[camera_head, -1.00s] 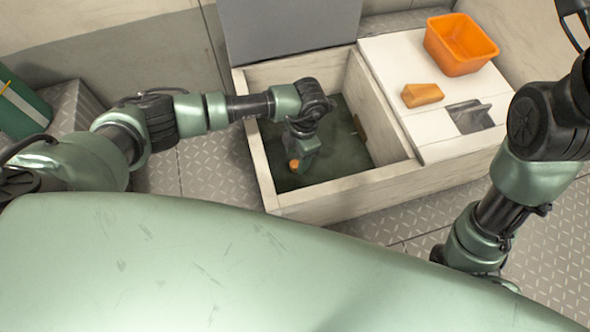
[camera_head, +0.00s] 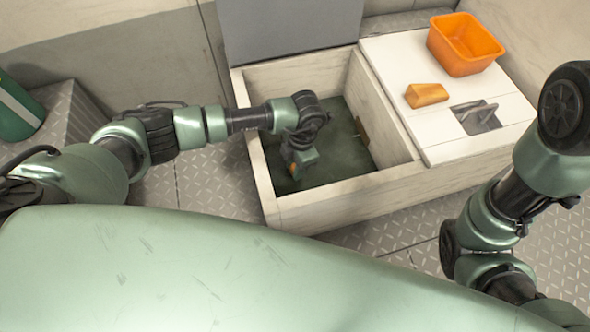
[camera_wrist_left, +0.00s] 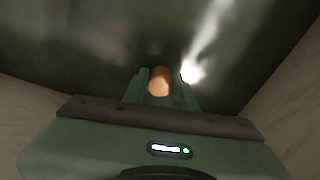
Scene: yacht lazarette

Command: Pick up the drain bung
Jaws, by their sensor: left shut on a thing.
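The drain bung is a small orange, rounded piece. My left gripper (camera_head: 298,166) reaches down inside the open locker (camera_head: 340,200) and is shut on the bung. In the left wrist view its green fingers (camera_wrist_left: 160,90) stand on either side of it. I cannot tell whether the bung touches the dark green locker floor. My right arm is at the right, with its gripper out of view.
The locker's pale walls surround my left gripper closely. Its grey lid (camera_head: 290,30) stands open behind. On the white top to the right are an orange bin (camera_head: 464,45), an orange-brown block (camera_head: 426,95) and a recessed latch (camera_head: 476,116). A green container (camera_head: 15,108) stands far left.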

